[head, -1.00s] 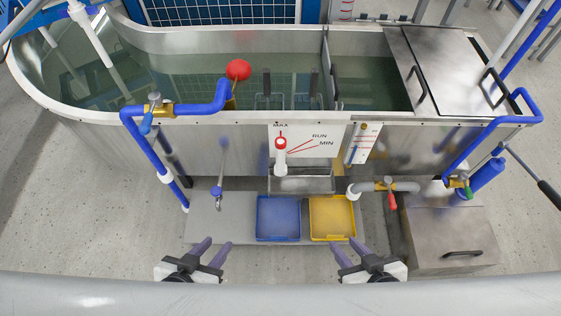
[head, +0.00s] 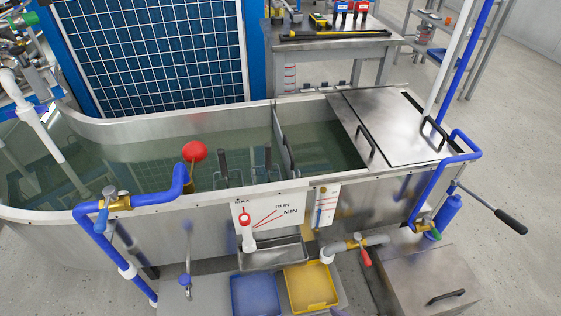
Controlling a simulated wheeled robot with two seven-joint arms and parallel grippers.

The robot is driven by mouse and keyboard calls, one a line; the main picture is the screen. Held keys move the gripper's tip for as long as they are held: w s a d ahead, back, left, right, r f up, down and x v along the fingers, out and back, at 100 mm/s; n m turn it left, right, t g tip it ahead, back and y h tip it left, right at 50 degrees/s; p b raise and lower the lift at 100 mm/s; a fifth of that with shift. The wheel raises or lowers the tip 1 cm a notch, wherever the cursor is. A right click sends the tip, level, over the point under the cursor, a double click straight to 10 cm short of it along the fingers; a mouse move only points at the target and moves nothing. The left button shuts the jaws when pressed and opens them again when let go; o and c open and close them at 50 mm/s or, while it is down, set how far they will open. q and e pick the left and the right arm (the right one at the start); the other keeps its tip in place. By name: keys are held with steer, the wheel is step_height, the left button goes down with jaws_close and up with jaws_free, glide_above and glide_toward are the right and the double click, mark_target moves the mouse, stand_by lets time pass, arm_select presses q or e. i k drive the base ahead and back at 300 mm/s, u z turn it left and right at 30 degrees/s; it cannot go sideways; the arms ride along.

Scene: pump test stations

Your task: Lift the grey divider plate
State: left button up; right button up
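The grey divider plate (head: 281,135) stands upright across the tank, between the large left water section and the smaller right one. No gripper is at the plate. Only a small purplish tip, seemingly of my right gripper, shows at the bottom edge below the yellow tray. My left gripper is out of the picture.
A steel lid (head: 401,124) with black handles covers the tank's right end. Two dark upright handles (head: 223,166) stand in the water. Blue (head: 255,293) and yellow (head: 311,287) trays lie in front.

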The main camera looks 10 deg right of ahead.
mark_target(284, 145)
steer(key=k, duration=0.5)
steer(key=z, duration=1.15)
steer(key=i, duration=1.05)
steer(key=u, duration=2)
